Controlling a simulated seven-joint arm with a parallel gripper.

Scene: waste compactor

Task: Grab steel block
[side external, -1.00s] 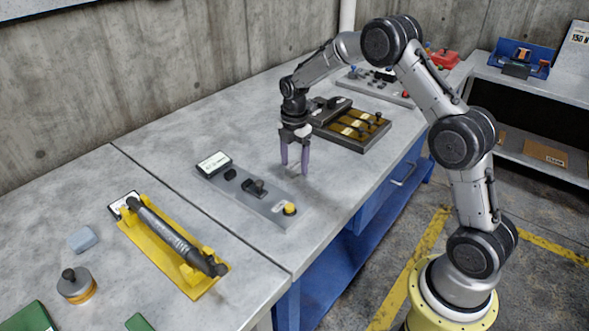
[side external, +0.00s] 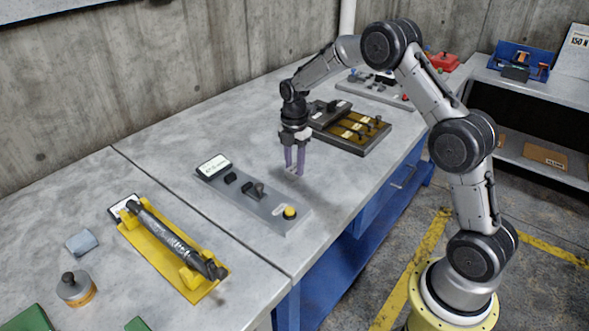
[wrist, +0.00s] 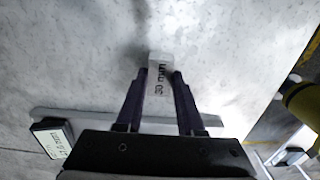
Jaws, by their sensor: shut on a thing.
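A small pale grey steel block (wrist: 160,76) marked "30 mm" sits between my two purple fingers in the wrist view. My gripper (side external: 294,173) points down at the bench just behind the grey gauge plate; the wrist view shows its fingers (wrist: 160,84) shut on the block's sides. In the side view the block is small and mostly hidden by the fingers. I cannot tell whether it touches the bench top.
The grey plate (side external: 222,190) with black pegs and a yellow knob (side external: 289,212) lies close by. A dark tray (side external: 370,147) with brass slots stands behind my gripper. A yellow cradle (side external: 202,286) holds a dark tool at the left. The bench (side external: 200,120) is bare towards the wall.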

